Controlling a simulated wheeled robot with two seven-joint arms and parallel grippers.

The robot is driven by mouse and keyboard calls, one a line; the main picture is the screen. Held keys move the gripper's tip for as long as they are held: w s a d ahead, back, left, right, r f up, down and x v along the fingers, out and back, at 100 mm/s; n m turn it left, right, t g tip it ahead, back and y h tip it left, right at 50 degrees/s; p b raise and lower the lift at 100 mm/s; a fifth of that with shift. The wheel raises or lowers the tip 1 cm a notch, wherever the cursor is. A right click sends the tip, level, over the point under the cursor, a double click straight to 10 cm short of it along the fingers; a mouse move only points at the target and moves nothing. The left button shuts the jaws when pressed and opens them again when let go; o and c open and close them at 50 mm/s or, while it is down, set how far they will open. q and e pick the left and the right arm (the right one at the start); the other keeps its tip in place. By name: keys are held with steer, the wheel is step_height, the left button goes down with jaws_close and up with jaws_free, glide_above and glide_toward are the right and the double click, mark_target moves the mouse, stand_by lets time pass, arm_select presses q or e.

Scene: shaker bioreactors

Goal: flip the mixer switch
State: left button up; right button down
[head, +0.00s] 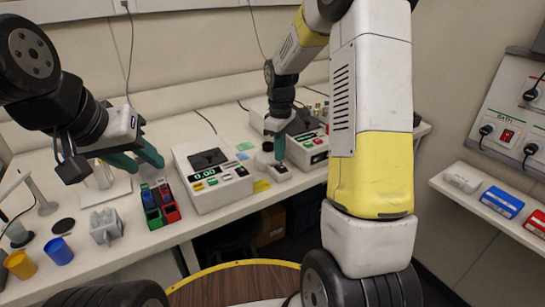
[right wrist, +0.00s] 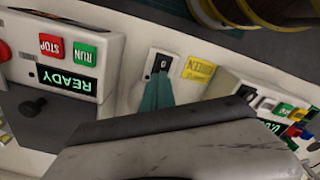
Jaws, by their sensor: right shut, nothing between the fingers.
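A small pale box with a dark switch (head: 281,173) stands near the front edge of the bench, between two white machines. It also shows in the right wrist view (right wrist: 153,66), partly covered by my fingers. My right gripper (head: 279,159) is shut and empty, its teal fingers pointing down at the box. In the right wrist view its fingertips (right wrist: 159,76) are at or just over the switch; I cannot tell whether they touch. A yellow label (right wrist: 198,69) lies beside the box. My left gripper (head: 151,165) is open and empty above the bench at left.
A white machine with a green display (head: 211,180) stands left of the box. Another, with a READY display and RUN and STOP buttons (right wrist: 70,50), stands on the other side. A rack of coloured blocks (head: 160,204) and cups are at left. A wall shelf (head: 475,196) is at right.

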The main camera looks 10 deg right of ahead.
mark_target(280, 165)
steer(key=shift+r, duration=2.4)
steer(key=s+r+m+t, duration=0.3)
steer(key=s+r+m, duration=0.1)
steer(key=s+r, duration=0.6)
steer(key=s+a+r+m+t+y, duration=0.2)
steer(key=s+m, duration=0.3)
steer(key=s, duration=0.9)
steer(key=shift+s+r+t, duration=0.15)
steer(key=shift+r+t, duration=0.35)
steer(key=shift+t, duration=0.1)
